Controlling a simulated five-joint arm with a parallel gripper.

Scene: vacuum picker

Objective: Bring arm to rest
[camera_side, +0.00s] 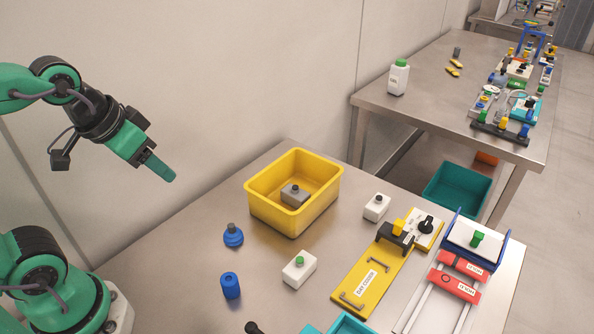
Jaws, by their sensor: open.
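My arm is green and black and reaches in from the left edge of the side view. My gripper (160,168) is raised well above the steel table (185,245), left of the yellow bin. It points down to the right, and its fingers overlap from this angle, so the gap between them is hard to see. Nothing shows in it, and it touches nothing.
A yellow bin (265,212) holds a grey block (292,195). Near it are a blue knobbed piece (233,236), a blue cylinder (230,286) and white blocks (299,268) (377,207). A yellow plate (362,285) and a slide fixture (470,262) stand right. The table's left part is clear.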

